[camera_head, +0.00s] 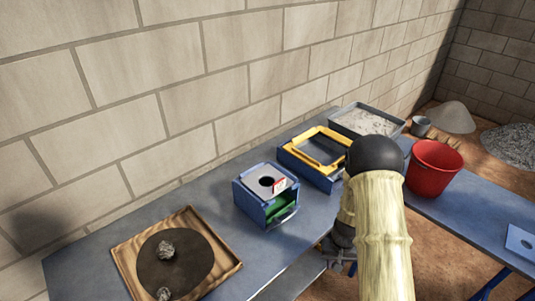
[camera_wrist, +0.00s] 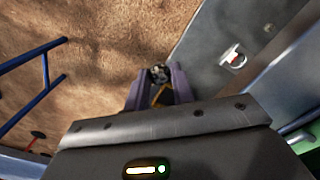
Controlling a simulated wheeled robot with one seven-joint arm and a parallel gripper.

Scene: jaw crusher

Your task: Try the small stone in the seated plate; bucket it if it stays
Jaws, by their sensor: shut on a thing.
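My gripper (camera_wrist: 158,92) is shut on a small dark stone with pale facets (camera_wrist: 158,73), held between its fingertips in the wrist view. Brown ground shows below it, beside a grey table edge. In the head view my arm hides most of the gripper, and the held stone cannot be made out. A grey plate with one round hole (camera_head: 251,179) sits on top of a blue box (camera_head: 248,206) with a green interior, left of my arm. The red bucket (camera_head: 431,172) stands right of my arm; its inside is partly visible and looks empty.
A wooden tray (camera_head: 124,257) with a dark round mat holds two stones (camera_head: 166,250) at the near left. A yellow-framed blue box (camera_head: 302,165) and a grey tray of pale grit (camera_head: 366,121) stand further back. Another holed plate (camera_head: 521,243) lies at far right. A block wall runs behind.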

